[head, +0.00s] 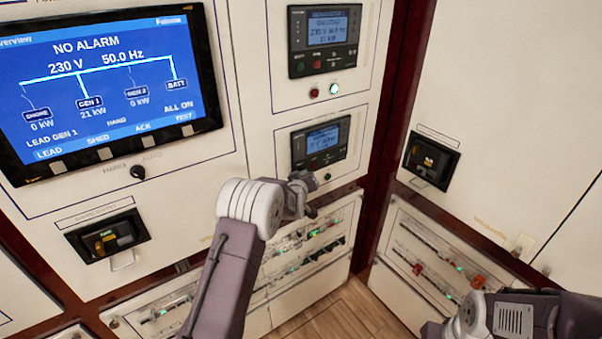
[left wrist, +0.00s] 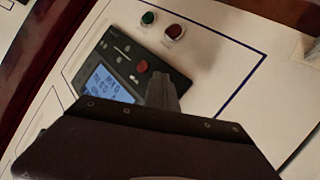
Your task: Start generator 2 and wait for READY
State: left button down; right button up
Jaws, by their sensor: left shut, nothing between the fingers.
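The lower generator controller (head: 320,142) is a dark panel with a lit blue screen; its text is too small to read. It also shows in the left wrist view (left wrist: 122,60), tilted, with a red button (left wrist: 142,66). A green button or lamp (left wrist: 148,18) and a red one (left wrist: 174,31) sit on the white panel beside it. My left gripper (head: 304,183) is shut and empty in front of the controller's lower edge. In the left wrist view its fingertips (left wrist: 162,80) appear beside the red button; contact cannot be told. My right gripper is out of view.
The upper controller (head: 325,40) has a red and a green lamp below it. The large overview screen (head: 100,85) reads NO ALARM, 230 V, 50.0 Hz, with GEN 1 at 21 kW and GEN 2 seemingly at 0 kW. Breaker rows (head: 310,250) lie below. A cabinet wall stands right.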

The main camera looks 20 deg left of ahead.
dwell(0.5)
pick_arm(q)
jog(key=shift+s+d, duration=0.45)
jog(key=shift+d, duration=0.1)
jog(key=s+d, duration=0.1)
jog(key=d, duration=0.1)
jog(key=s+d, duration=0.2)
jog(key=shift+b, duration=0.35)
dwell(0.5)
